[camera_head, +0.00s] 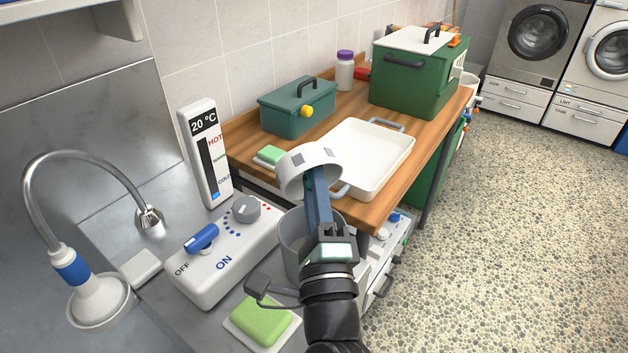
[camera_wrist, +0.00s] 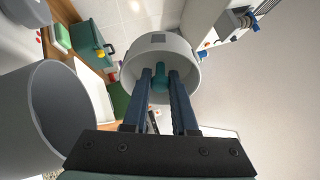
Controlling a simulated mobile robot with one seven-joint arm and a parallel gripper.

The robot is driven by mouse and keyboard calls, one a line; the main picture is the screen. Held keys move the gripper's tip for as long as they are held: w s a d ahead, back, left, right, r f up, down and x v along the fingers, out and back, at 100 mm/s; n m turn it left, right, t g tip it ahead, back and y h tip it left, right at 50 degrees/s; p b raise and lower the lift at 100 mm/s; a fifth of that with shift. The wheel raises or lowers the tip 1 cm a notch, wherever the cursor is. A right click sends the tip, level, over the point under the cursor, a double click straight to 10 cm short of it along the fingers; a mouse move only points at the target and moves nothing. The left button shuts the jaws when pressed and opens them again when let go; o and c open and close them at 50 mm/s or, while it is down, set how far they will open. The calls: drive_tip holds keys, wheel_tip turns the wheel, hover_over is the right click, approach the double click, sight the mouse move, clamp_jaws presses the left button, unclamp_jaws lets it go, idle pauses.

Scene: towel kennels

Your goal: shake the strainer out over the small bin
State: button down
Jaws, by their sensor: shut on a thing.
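The strainer (camera_head: 297,166) is a pale, round, cup-like piece with small grey patches on its wall. My gripper (camera_head: 315,174) is shut on it and holds it up, tilted, above the bench. In the wrist view the two blue fingers (camera_wrist: 160,76) close on a teal grip (camera_wrist: 160,83) inside the strainer's round wall (camera_wrist: 186,59). The small bin (camera_head: 292,243) is a grey open cylinder below the strainer, partly hidden by my gripper. In the wrist view the bin (camera_wrist: 22,118) is at the left, apart from the strainer. I cannot see anything inside either.
A white tray (camera_head: 372,153), teal box (camera_head: 285,117) and green crate (camera_head: 408,92) stand on the wooden table (camera_head: 375,214). A control box (camera_head: 205,278), faucet (camera_head: 97,165) and green sponge (camera_head: 260,318) are left of my arm. Open floor lies right.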

sight(314, 165)
drive_tip(key=shift+r+p, duration=1.7)
drive_tip(key=shift+p, duration=0.15)
wheel_tip(314, 165, down, 4)
drive_tip(key=b, duration=0.3)
drive_tip(key=shift+r+b, duration=0.15)
drive_tip(key=shift+b, duration=0.15)
drive_tip(key=shift+r, duration=0.15)
